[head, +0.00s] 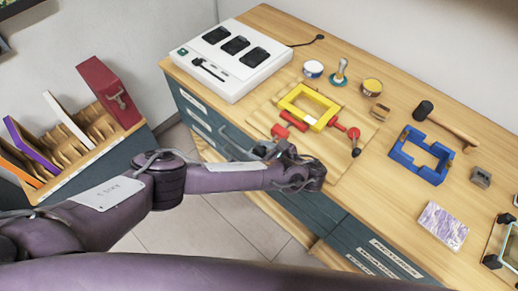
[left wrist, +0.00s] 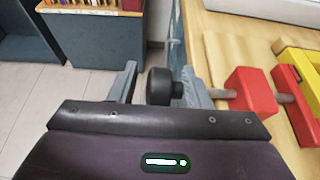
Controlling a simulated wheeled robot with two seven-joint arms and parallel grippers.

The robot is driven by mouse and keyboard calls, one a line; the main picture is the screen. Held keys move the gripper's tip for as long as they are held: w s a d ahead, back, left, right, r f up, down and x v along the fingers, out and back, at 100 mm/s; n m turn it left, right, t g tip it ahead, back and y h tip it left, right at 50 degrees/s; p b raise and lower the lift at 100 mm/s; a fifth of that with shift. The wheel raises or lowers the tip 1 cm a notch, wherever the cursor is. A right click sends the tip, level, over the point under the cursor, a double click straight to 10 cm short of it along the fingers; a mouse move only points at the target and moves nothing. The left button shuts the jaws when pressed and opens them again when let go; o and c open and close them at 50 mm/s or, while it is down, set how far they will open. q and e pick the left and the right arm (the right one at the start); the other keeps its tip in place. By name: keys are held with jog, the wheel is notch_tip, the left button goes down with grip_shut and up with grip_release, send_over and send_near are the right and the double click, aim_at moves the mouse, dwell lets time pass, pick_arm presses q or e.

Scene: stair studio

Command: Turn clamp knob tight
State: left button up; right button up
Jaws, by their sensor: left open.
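A yellow frame (head: 298,93) lies on a wooden board (head: 262,121) on the bench. Red clamp parts (head: 280,131) sit at its near side, and the left wrist view shows a red block (left wrist: 250,90) with a metal rod. A black knob (left wrist: 158,88) stands left of that block in the wrist view. My left gripper (head: 268,147) is at the near edge of the board. It is open, with one finger on each side of the knob; contact is not clear. My right gripper is not in view.
A second dark knob or handle (head: 356,151) sits right of the yellow frame. A white machine (head: 231,58) stands at the back left. A mallet (head: 445,125), a blue frame (head: 421,156) and a marbled block (head: 442,226) lie to the right. A rack (head: 92,140) stands left.

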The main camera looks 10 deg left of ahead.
pick_arm(q)
jog(key=shift+w, duration=0.1)
jog(key=c, duration=0.5)
jog(key=shift+f, duration=0.1)
jog(key=shift+c, duration=1.4)
jog(key=shift+f, duration=0.1)
jog(key=shift+d+f+t+y+b, duration=0.2)
jog(key=shift+t+y+b, duration=0.35)
jog(key=shift+b, duration=0.55)
jog(key=shift+a+r+t+y, duration=0.1)
jog(key=shift+r+t+y, duration=0.15)
jog(key=shift+y, duration=0.3)
